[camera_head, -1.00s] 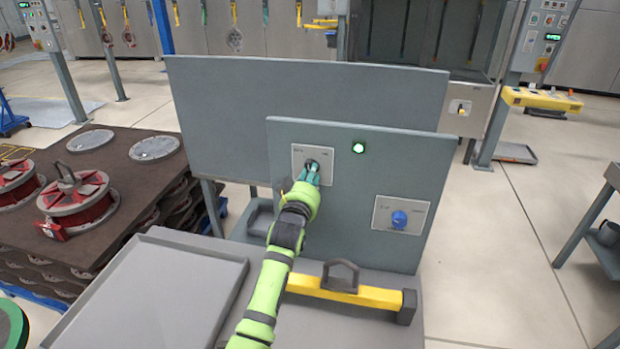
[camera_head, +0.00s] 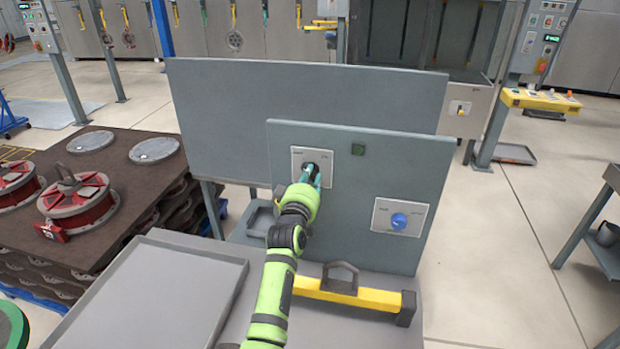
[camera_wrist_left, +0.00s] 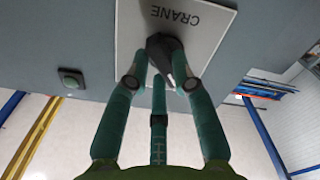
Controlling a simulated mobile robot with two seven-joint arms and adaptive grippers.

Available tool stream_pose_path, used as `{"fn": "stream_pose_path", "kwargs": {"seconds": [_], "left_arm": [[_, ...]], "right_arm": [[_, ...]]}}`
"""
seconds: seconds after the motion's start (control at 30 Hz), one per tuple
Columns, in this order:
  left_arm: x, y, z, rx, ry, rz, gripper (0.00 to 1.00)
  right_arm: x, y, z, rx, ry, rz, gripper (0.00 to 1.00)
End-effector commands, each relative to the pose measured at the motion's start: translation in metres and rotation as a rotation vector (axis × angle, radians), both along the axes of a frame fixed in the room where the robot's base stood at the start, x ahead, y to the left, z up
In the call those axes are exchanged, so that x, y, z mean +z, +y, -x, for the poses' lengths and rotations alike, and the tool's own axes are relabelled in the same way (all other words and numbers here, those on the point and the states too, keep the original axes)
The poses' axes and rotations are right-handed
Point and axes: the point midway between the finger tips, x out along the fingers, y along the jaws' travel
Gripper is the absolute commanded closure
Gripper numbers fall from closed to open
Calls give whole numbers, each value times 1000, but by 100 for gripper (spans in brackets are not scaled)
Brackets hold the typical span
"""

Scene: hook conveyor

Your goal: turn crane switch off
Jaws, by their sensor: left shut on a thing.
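The crane switch is a dark knob (camera_wrist_left: 165,52) on a light plate marked CRANE (camera_wrist_left: 200,20) in the left wrist view. In the head view its plate (camera_head: 298,156) is at the upper left of the grey panel (camera_head: 300,230). My left gripper (camera_head: 312,177) is at this plate, its fingers shut on the knob; it also shows in the left wrist view (camera_wrist_left: 162,80). The fingers hide part of the knob. The indicator lamp (camera_head: 358,150) right of the plate is dark green and unlit. My right gripper is not in view.
A second plate with a blue knob (camera_head: 399,221) is lower right on the panel. A yellow bar with a grey handle (camera_head: 350,293) lies on the bench in front. An empty grey tray (camera_head: 160,295) is at left. Red reels (camera_head: 78,205) stand further left.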

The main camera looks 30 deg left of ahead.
Motion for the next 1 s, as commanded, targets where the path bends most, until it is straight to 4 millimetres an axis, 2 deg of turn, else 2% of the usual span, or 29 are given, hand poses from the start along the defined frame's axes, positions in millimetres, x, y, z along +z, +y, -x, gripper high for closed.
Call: {"fn": "stream_pose_path", "kwargs": {"seconds": [0.3, 0.33, 0.4, 0.77, 0.87, 1.0], "left_arm": [[1, 0, 0, 0, -4, 10, 100], [1, 0, 0, -1, -5, 10, 71], [1, 0, 0, 0, -4, 9, 51], [0, -1, 2, -1, -2, 6, 51], [-1, -3, 10, -1, -1, 6, 51], [-1, -8, 29, 0, -2, 7, 51]], "right_arm": [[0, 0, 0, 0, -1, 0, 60], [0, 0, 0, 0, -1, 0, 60], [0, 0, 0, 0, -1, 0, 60], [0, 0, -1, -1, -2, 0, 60], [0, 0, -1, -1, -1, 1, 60], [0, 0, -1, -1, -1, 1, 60]]}}
